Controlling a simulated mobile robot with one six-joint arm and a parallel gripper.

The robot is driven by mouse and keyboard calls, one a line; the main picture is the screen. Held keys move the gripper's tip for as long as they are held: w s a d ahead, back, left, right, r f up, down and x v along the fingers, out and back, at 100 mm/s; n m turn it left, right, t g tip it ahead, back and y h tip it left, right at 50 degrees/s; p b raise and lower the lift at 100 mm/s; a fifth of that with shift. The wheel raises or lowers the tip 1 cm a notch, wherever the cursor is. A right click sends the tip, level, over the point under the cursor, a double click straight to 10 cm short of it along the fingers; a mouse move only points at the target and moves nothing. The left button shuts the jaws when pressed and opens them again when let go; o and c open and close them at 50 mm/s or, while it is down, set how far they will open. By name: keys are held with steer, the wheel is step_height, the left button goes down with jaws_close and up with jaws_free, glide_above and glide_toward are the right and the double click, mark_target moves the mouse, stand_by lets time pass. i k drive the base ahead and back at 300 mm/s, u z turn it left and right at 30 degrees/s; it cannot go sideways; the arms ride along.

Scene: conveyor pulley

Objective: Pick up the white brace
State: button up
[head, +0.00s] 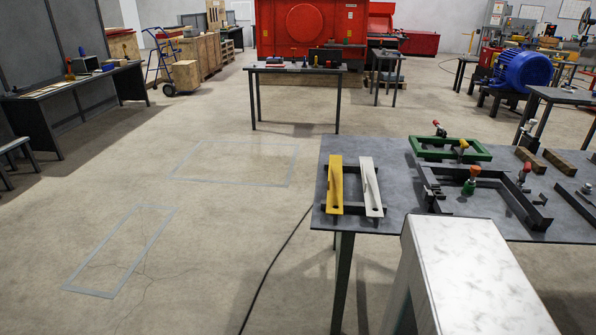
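The white brace (371,187) is a long, narrow piece at the left end of the grey metal table (400,154). It points away from me, with its near end close to the table's front edge. A similar yellow brace (336,185) lies just to its left, with a narrow gap between them. Dark bars show under or beside the two braces; I cannot tell how they are supported. My gripper is not in view.
Right of the white brace are a dark clamp frame (483,180), a green frame (416,147) and wooden blocks (558,161). A pale marbled block-like form (470,280) fills the lower right before the table. The floor (220,240) at left is open, with a dark cable crossing it.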

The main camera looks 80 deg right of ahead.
mark_target(371, 195)
steer(key=z, duration=4.9)
steer(key=i, duration=0.1)
steer(key=u, duration=3.15)
steer(key=k, duration=0.6)
steer(key=u, duration=0.1)
steer(key=i, duration=0.55)
steer(key=z, duration=0.15)
